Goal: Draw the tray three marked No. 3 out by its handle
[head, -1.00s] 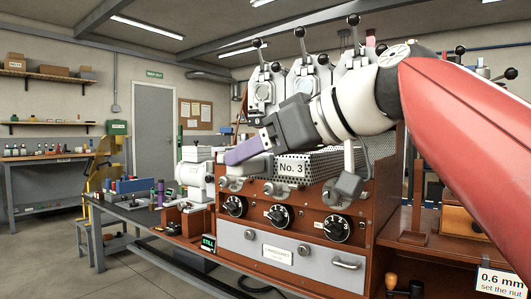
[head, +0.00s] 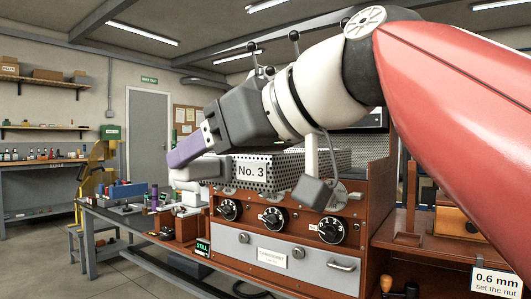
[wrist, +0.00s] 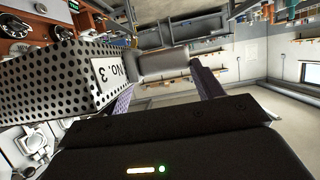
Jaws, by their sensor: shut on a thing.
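The perforated metal tray marked No. 3 (head: 251,171) is at the top of the brown roaster body (head: 345,197) in the head view, its labelled end reaching out to the left. Its grey handle (head: 207,167) sticks out from that end. My gripper (head: 186,160), with purple fingers, is shut on the handle. The wrist view shows the tray's perforated side (wrist: 60,72), and the handle (wrist: 163,65) between my two fingers (wrist: 164,90). My arm hides the upper roaster in the head view. I cannot tell how much of the tray is inside.
Black dials (head: 273,218) and a grey drawer (head: 240,242) with a handle are on the roaster front below the tray. A bench with small equipment (head: 125,192) extends to the left, with a yellow machine (head: 98,180) beyond. Bare floor (head: 40,260) shows at the lower left.

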